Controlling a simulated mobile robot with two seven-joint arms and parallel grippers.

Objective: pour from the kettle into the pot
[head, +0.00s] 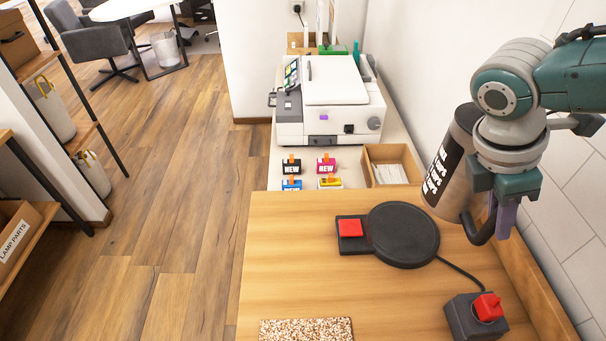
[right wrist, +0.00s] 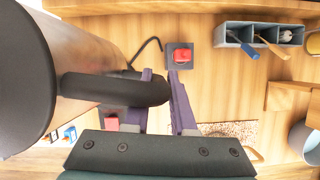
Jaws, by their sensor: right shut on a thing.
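The kettle is off the table, apart from the round black plate (head: 403,240). I see no clear pot in the head view. A grey-blue round vessel (right wrist: 308,142), cut off at the right edge of the right wrist view, may be the pot. My left gripper is out of view.
A red switch box (head: 478,316) is wired to the plate. A speckled mat (head: 305,331) lies at the front edge. A grey divided holder (right wrist: 232,35) holds utensils. A printer (head: 330,105) and open wooden box (head: 370,170) stand behind. The wall is close on the right.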

